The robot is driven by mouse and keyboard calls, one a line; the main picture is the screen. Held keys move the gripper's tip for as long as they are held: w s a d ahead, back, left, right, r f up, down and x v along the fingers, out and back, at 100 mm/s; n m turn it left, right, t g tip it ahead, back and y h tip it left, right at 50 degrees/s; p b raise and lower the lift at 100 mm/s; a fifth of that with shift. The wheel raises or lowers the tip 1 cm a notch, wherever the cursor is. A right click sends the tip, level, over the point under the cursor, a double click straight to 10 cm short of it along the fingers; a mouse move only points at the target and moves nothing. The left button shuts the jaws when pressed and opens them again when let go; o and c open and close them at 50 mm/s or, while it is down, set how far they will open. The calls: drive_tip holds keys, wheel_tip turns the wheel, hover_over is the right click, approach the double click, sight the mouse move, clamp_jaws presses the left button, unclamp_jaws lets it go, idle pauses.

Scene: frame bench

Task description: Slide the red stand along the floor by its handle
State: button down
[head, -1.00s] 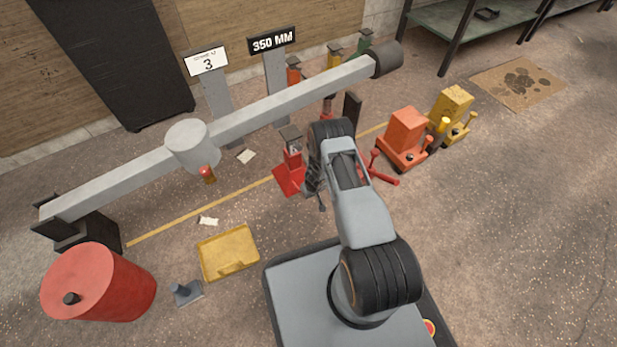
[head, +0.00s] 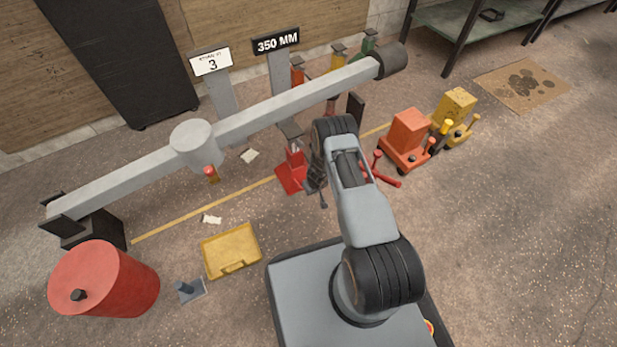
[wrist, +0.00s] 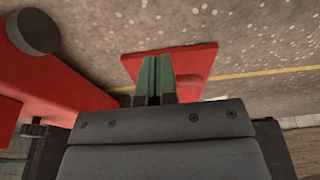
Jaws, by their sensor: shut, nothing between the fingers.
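The red stand (head: 292,178) stands on the floor in the head view, with a flat red base and a dark top plate. It is in front of the long grey beam, just left of my gripper (head: 317,190). In the wrist view my gripper (wrist: 155,82) is shut and empty, its greenish fingers together. A flat red plate (wrist: 185,62) shows just beyond the fingertips. A large red part (wrist: 60,75) with a dark round end fills the left side. I cannot tell whether the fingers touch the stand. I cannot make out its handle; my arm hides part of that area.
The grey beam (head: 300,103) crosses above the floor behind the stand. Red levers (head: 382,172) lie right of my arm, near orange (head: 408,135) and yellow (head: 455,107) blocks. A yellow tray (head: 229,268) and red drum (head: 105,282) stand left.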

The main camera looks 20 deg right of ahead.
wheel_tip(320, 180, up, 8)
drive_tip(key=p, duration=0.7)
drive_tip(key=shift+r, duration=0.1)
drive_tip(key=w+d+r+t+h+p, duration=0.1)
drive_tip(key=w+r+p, duration=0.25)
drive_tip(key=r, duration=0.75)
drive_tip(key=w+d+r+t+h+p, duration=0.1)
drive_tip(key=w+r+t+p, duration=0.2)
drive_tip(key=r, duration=0.7)
wheel_tip(320, 180, up, 27)
drive_tip(key=d+m+h+p, duration=0.2)
drive_tip(key=d+p, duration=0.1)
drive_tip(key=p, duration=0.5)
drive_tip(key=s+a+r+m+g+h+p, duration=0.1)
drive_tip(key=s+r+p, duration=0.45)
drive_tip(key=r, duration=0.55)
drive_tip(key=s+r+m+p, duration=0.1)
drive_tip(key=s+r+p, duration=0.3)
drive_tip(key=s+r, duration=0.55)
drive_tip(key=s+a+r+y+p, duration=0.2)
drive_tip(key=s+a+r+p, duration=0.2)
drive_tip(key=s+r, duration=0.2)
drive_tip(key=s+a+r+n+g+y+p, duration=0.1)
drive_tip(key=s+a+r+y+p, duration=0.1)
drive_tip(key=s+r, duration=0.5)
wheel_tip(320, 180, up, 2)
drive_tip(key=shift+s+a+n+g+y+p, duration=0.35)
drive_tip(key=shift+a+p, duration=0.5)
drive_tip(key=shift+p, duration=0.3)
